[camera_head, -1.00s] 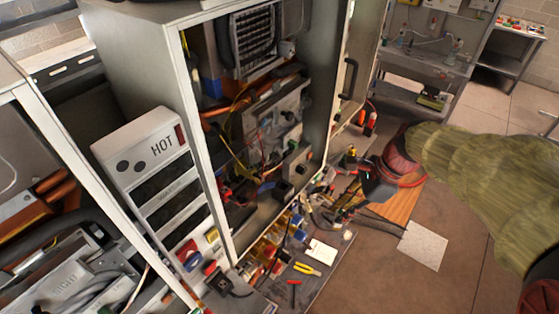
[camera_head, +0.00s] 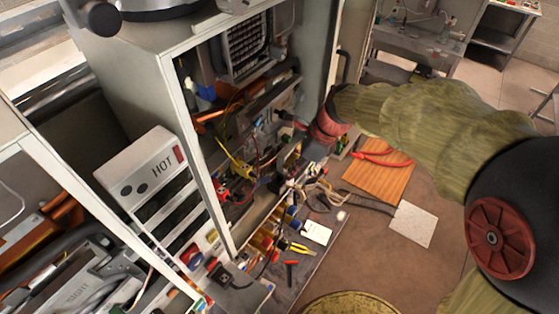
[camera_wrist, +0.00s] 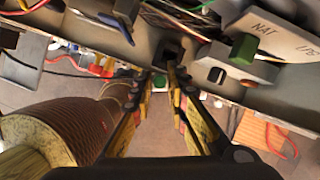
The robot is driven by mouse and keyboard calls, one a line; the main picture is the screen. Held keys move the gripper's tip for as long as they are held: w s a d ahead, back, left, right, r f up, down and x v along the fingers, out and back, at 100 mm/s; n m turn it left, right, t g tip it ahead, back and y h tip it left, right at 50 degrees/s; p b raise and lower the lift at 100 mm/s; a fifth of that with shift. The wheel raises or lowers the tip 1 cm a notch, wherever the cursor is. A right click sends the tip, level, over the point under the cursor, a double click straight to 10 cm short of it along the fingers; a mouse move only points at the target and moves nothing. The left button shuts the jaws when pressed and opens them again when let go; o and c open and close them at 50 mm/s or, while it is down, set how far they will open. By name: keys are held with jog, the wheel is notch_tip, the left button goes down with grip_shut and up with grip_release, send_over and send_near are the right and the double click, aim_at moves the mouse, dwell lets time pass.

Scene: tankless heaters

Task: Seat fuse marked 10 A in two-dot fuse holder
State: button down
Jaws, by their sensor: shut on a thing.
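My gripper (camera_wrist: 163,78) reaches up between its two yellow-and-black fingers in the wrist view. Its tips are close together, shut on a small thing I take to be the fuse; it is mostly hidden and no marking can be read. A dark square opening (camera_wrist: 172,50) in a grey part lies just beyond the tips; I cannot tell whether it is the fuse holder or whether the tips touch it. No two-dot mark is legible there. In the head view my arm enters the open heater cabinet (camera_head: 215,200), and the fingertips are hard to make out.
A grey box marked NAT with a green switch (camera_wrist: 243,48) sits right of the tips. Wires and hoses crowd the cabinet.

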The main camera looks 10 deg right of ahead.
jog(key=w+a, duration=0.1)
jog(key=w+a+p, duration=0.1)
jog(key=a, duration=0.1)
jog(key=shift+w+f, duration=0.35)
jog(key=shift+w, duration=0.05)
jog(key=c, duration=2.2)
grip_release()
jog(key=shift+f, duration=0.1)
jog(key=o, duration=0.5)
jog(key=shift+c, duration=0.2)
jog(key=shift+w, duration=0.1)
